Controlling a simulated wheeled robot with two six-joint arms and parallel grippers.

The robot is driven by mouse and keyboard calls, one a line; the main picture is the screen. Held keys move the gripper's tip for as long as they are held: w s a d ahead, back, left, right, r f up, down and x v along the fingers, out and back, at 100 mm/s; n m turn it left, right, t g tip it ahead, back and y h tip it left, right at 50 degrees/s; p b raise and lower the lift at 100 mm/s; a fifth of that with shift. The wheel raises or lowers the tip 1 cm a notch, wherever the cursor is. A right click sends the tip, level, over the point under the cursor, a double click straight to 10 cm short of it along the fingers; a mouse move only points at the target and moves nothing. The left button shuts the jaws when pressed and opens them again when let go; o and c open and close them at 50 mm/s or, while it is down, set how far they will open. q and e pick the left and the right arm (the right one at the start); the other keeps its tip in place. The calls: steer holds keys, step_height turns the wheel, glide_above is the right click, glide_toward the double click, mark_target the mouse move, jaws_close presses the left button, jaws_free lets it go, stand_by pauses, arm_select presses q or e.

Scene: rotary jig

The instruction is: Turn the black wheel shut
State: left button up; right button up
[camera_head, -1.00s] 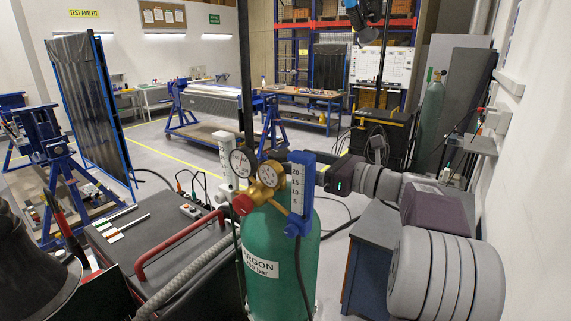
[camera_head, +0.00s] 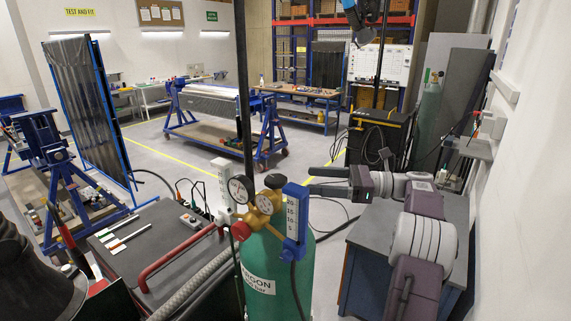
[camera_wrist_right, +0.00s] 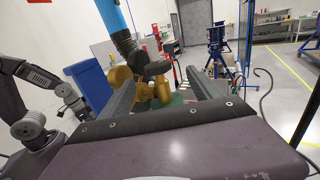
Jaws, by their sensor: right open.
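The black wheel (camera_head: 274,181) sits on top of the green argon cylinder (camera_head: 292,275), above the brass regulator (camera_head: 264,203) with its gauges. A blue flowmeter (camera_head: 295,222) stands upright at its right. My right gripper (camera_head: 312,181) is open and empty, reaching in from the right at about the wheel's height, with a gap to the wheel. In the right wrist view, a dark piece that looks like the wheel (camera_wrist_right: 157,69) lies ahead between the open fingers (camera_wrist_right: 166,88), above brass fittings. My left gripper does not show.
A dark cart (camera_head: 165,245) with a red handle (camera_head: 180,255) stands left of the cylinder. A dark-topped bench (camera_head: 368,225) lies under my right arm. A thin black post (camera_head: 243,90) rises behind the gauges. Free floor lies beyond.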

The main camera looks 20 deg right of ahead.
mark_target(282, 179)
steer(key=p+x, duration=0.1)
steer(key=x, duration=0.2)
steer(key=p+x, duration=0.1)
steer(key=x, duration=0.2)
steer(key=p+x, duration=0.1)
steer(key=x, duration=0.1)
steer(key=shift+a+r, duration=0.15)
steer(key=shift+a, duration=0.35)
steer(key=shift+w+a, duration=0.1)
steer(key=shift+a, duration=0.2)
steer(key=shift+c, duration=0.3)
